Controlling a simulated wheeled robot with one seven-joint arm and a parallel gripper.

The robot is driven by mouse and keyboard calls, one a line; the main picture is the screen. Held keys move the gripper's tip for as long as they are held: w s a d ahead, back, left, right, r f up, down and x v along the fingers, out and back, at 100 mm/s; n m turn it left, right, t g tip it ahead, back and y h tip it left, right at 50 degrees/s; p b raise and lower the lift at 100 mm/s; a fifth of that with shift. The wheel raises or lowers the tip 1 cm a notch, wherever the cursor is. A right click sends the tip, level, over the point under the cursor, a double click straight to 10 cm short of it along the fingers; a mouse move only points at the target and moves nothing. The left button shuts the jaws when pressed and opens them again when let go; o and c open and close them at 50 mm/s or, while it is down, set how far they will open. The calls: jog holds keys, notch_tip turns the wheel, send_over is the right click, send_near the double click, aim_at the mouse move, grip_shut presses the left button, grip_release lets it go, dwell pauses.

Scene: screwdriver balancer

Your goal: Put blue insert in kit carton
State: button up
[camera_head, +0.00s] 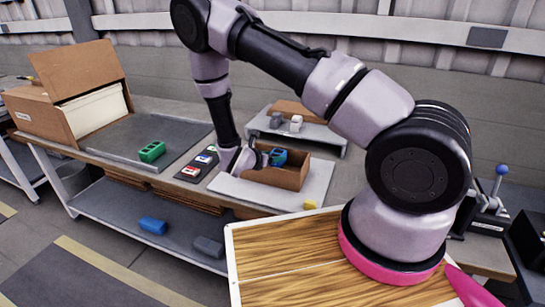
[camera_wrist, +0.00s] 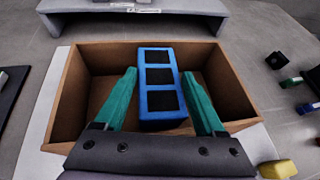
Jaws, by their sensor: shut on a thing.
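The blue insert (camera_head: 279,157) is a block with a row of dark square openings. It also shows in the wrist view (camera_wrist: 160,88), between the two teal fingers. My gripper (camera_head: 262,158) is shut on it; the fingertips (camera_wrist: 159,73) also show in the wrist view. The kit carton (camera_head: 290,179) is an open brown box on a pale mat, and its rim surrounds the insert in the wrist view (camera_wrist: 60,100). The insert is over or inside the carton's opening; whether its underside touches the floor is hidden.
A green insert (camera_head: 152,151) lies on a grey mat left, near a large open box (camera_head: 95,110). A dark tray (camera_head: 197,166) holds small coloured pieces. A yellow piece (camera_head: 310,204) lies right of the carton. A low riser (camera_head: 300,128) stands behind. Blue (camera_head: 152,226) and grey blocks (camera_head: 208,246) lie on the lower shelf.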

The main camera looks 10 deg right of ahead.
jog(key=shift+f, duration=0.5)
jog(key=o, duration=1.6)
